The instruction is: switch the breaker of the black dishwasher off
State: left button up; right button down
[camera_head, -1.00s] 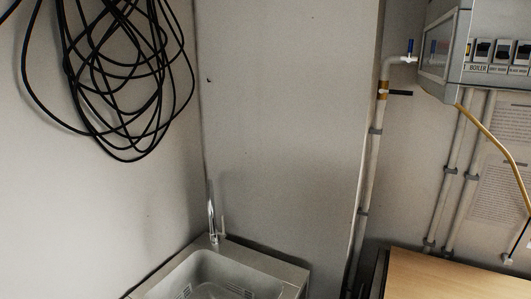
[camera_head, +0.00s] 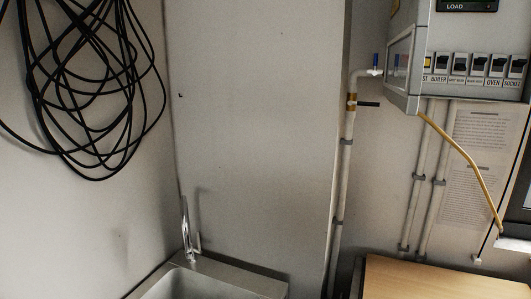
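A grey breaker box (camera_head: 470,84) hangs on the wall at the upper right, partly cut by the frame's edge. A row of breaker switches runs along its front, with small labels under them. I can read BOILER, OVEN and SOCKET. The breaker (camera_head: 476,64) between the BOILER side and the OVEN breaker (camera_head: 496,65) has a small label that seems to read black wash. Its on or off position is too small to tell. A dishwasher is not recognisable in view. Neither of my grippers is in view.
A wooden worktop (camera_head: 430,280) lies below the box. A metal sink (camera_head: 235,277) with a tap (camera_head: 187,232) stands at bottom centre-left. White pipes (camera_head: 340,190) and a yellow cable (camera_head: 462,157) run down the wall. Black cable coils (camera_head: 85,90) hang at left.

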aim_at(480, 61)
jog(key=z, duration=1.35)
jog(key=l+u, duration=0.1)
jog(key=u, duration=0.2)
